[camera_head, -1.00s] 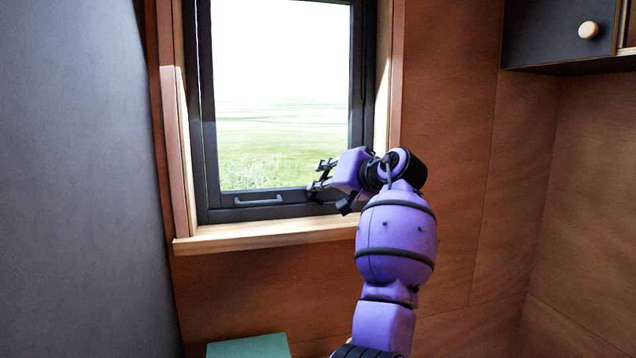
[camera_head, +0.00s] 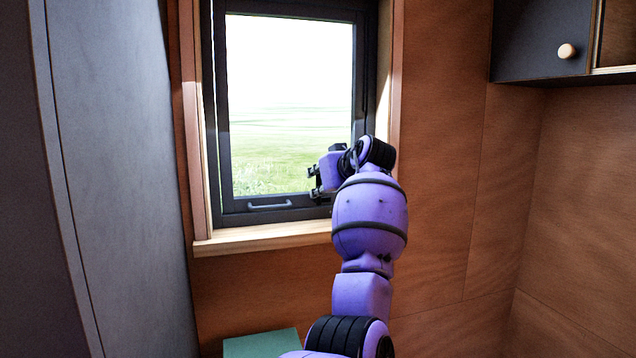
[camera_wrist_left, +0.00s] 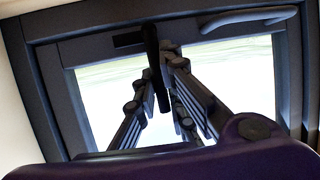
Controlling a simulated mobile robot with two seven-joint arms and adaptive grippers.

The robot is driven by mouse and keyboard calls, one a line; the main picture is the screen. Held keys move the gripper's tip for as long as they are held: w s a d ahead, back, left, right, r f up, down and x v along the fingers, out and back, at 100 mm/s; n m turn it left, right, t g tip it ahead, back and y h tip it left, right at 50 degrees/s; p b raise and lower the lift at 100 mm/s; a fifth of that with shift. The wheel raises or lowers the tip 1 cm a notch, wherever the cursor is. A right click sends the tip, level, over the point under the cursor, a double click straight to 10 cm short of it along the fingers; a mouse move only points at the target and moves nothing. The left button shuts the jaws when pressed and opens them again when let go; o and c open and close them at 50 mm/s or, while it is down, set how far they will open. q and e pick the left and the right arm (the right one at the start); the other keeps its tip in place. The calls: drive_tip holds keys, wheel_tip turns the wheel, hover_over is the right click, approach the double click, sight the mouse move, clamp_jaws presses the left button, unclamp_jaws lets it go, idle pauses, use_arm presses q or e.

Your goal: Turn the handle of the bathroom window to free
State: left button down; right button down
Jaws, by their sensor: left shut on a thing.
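The bathroom window (camera_head: 341,118) has a dark frame around a bright pane, set in a wooden surround. In the left wrist view, its dark handle (camera_wrist_left: 153,62) is a slim bar that runs from a dark plate on the frame in between my fingers. My left gripper (camera_head: 314,184) is at the lower right of the pane in the head view. It also shows in the left wrist view (camera_wrist_left: 162,88), shut on the handle with a finger on each side. My gripper and arm hide the handle in the head view. My right gripper is not in view.
A fixed grey pull bar (camera_head: 270,206) is on the lower frame, left of my gripper, and also shows in the wrist view (camera_wrist_left: 248,18). A wooden sill (camera_head: 262,239) juts out below. A grey panel (camera_head: 115,180) stands close on the left. A dark cabinet (camera_head: 535,45) hangs upper right.

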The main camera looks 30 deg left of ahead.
use_arm(q)
drive_tip(key=shift+f, duration=0.1)
drive_tip(key=c, duration=2.1)
unclamp_jaws()
drive_tip(key=v, duration=1.2)
drive_tip(key=shift+s+d, duration=0.1)
